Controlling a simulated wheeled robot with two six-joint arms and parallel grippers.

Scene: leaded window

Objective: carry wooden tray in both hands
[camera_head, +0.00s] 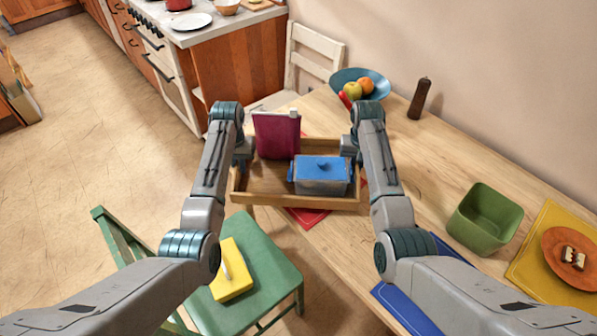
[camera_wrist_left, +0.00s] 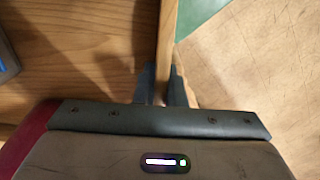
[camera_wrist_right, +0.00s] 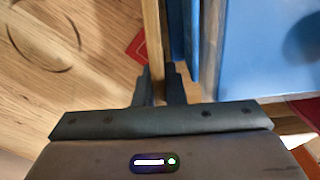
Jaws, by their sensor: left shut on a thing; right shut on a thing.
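The wooden tray (camera_head: 262,188) is between my two arms in the head view, over the left end of the table. A magenta box-like item (camera_head: 276,135) stands in its back left part, and a blue lidded container (camera_head: 321,176) sits in its right part. My left gripper (camera_head: 242,160) is shut on the tray's left wall, which shows between the fingers in the left wrist view (camera_wrist_left: 167,50). My right gripper (camera_head: 349,150) is shut on the tray's right wall, seen in the right wrist view (camera_wrist_right: 153,45). The fingertips are partly hidden in the head view.
The wooden table (camera_head: 440,160) holds a fruit bowl (camera_head: 345,77), a pepper mill (camera_head: 419,98), a green bin (camera_head: 485,219) and a yellow mat (camera_head: 527,272). A green chair (camera_head: 264,265) with a yellow item stands in front. A white chair (camera_head: 315,50) is behind.

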